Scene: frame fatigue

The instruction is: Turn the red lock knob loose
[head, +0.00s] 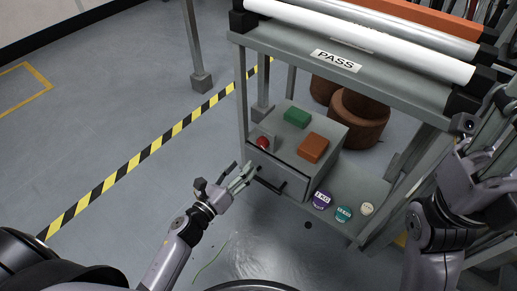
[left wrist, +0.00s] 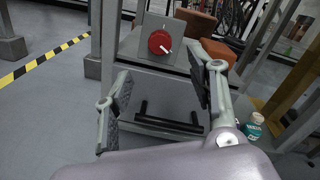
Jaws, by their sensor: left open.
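The red lock knob (head: 262,143) is on a grey plate at the left front of the grey drawer box. In the left wrist view the round red knob (left wrist: 159,42) shows a white pointer mark slanting down to the right. My left gripper (head: 243,176) is open and empty, in front of the box and a little short of the knob. In the left wrist view its two fingers (left wrist: 163,88) stand apart, with the knob beyond and above the gap. My right arm is at the right edge; its gripper (head: 497,105) is partly cut off and its fingers are unclear.
A black drawer handle (head: 270,183) sits below the knob. Green (head: 297,117) and orange (head: 313,148) blocks lie on the box. Purple (head: 322,200), teal (head: 343,213) and cream (head: 367,208) round items stand on the lower shelf. The floor to the left is clear.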

